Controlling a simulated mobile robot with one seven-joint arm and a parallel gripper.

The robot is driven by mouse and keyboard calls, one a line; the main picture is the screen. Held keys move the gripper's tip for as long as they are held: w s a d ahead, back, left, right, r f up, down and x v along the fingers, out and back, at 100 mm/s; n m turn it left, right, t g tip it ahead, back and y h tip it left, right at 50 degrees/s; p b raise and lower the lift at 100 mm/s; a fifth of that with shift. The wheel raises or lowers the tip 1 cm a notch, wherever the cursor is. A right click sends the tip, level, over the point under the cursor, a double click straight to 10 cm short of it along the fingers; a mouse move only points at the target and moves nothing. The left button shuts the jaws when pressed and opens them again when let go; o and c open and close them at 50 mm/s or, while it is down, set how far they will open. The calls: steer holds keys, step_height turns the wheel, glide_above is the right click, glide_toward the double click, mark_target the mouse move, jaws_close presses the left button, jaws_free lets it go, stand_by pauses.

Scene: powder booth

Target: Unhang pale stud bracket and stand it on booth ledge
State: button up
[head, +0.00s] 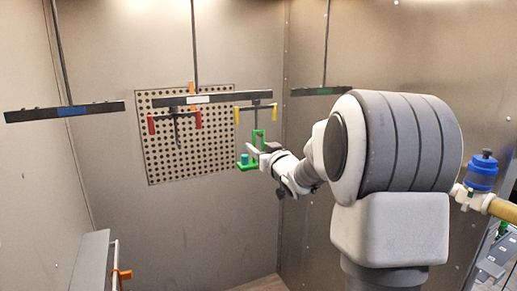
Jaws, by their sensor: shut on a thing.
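A green bracket (247,165) with a flat foot, a short upright stud and a loop at its top is at the middle of the head view. It looks bright green rather than pale. It is upright just below the dark hook (256,112) between two yellow clips; I cannot tell whether its loop is still on the hook. My gripper (255,153) is shut on the bracket from the right, its fingers small and partly hidden. A grey ledge (92,262) is at the lower left.
Dark hanger bars with blue (72,111), white (198,99) and green (323,91) tags hang on rods. Red clips (175,122) flank another hook. A perforated panel (165,160) is behind. A white rail with an orange clamp (123,274) runs beside the ledge. A blue-capped fitting (482,172) is at right.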

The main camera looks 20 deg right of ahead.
jaws_close()
steer(key=shift+r, duration=0.2)
steer(key=shift+r+p, duration=0.55)
steer(key=shift+r, duration=0.1)
steer(key=s, duration=1)
steer(key=shift+d, duration=0.2)
stand_by(0.9)
steer(key=shift+a, duration=0.1)
